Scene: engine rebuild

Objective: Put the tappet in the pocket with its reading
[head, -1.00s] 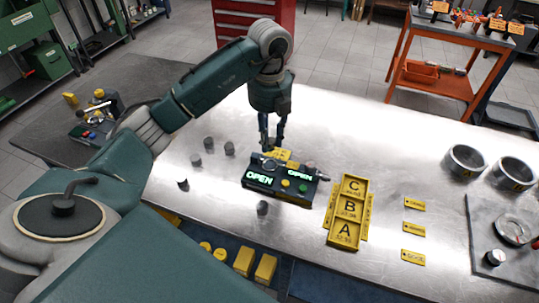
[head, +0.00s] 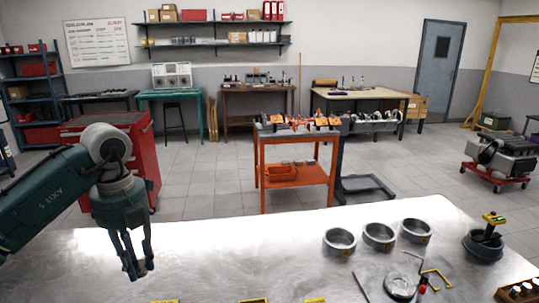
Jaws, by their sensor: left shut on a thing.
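My left gripper (head: 134,268) hangs fingers down over the left part of the steel bench (head: 230,260) in the head view. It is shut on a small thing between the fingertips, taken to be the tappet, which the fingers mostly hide. The lettered pocket tray and the gauge with its readings are below the picture now, so no reading can be seen. My right gripper is not in view.
Several grey rings, one of them a ring (head: 340,241), stand at the bench's right. A grey plate (head: 372,285) lies in front of them. Yellow tags (head: 254,300) show at the bottom edge. An orange cart (head: 296,170) and red cabinet (head: 150,160) stand behind. The bench middle is clear.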

